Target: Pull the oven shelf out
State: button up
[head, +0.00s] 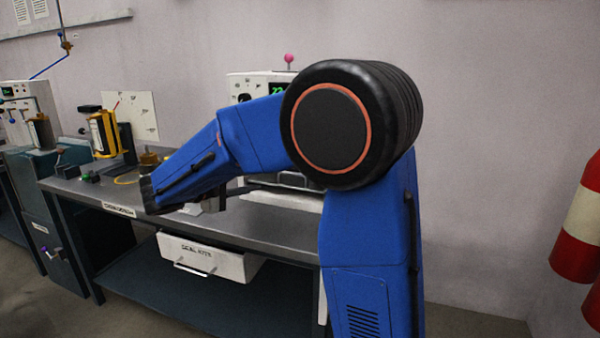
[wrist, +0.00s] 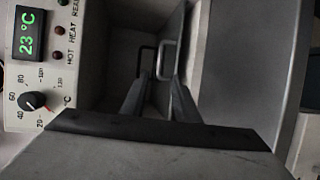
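The oven is a white box with a green 23 °C display; it shows in the head view (head: 240,84), mostly behind my arm. In the wrist view its control panel (wrist: 40,70) is at the left, with the grey chamber beside it. A thin metal loop handle (wrist: 160,60), which seems to belong to the shelf, shows inside the chamber. The shelf itself is hard to make out. My gripper (wrist: 163,82) points into the chamber with its two dark fingers apart, tips close to the handle. I cannot tell whether they touch it. My arm hides most of the oven front in the head view.
The oven stands on a grey workbench (head: 122,191) with a white drawer (head: 207,258) below it. A yellow-and-black device (head: 104,133) stands on the bench to the left. A red-and-white cylinder (head: 580,220) is at the far right by the wall.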

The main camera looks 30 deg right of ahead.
aim_at(291, 174)
jog(key=x, duration=1.7)
jog(key=shift+d+r, duration=0.1)
jog(key=shift+d, duration=0.05)
grip_shut()
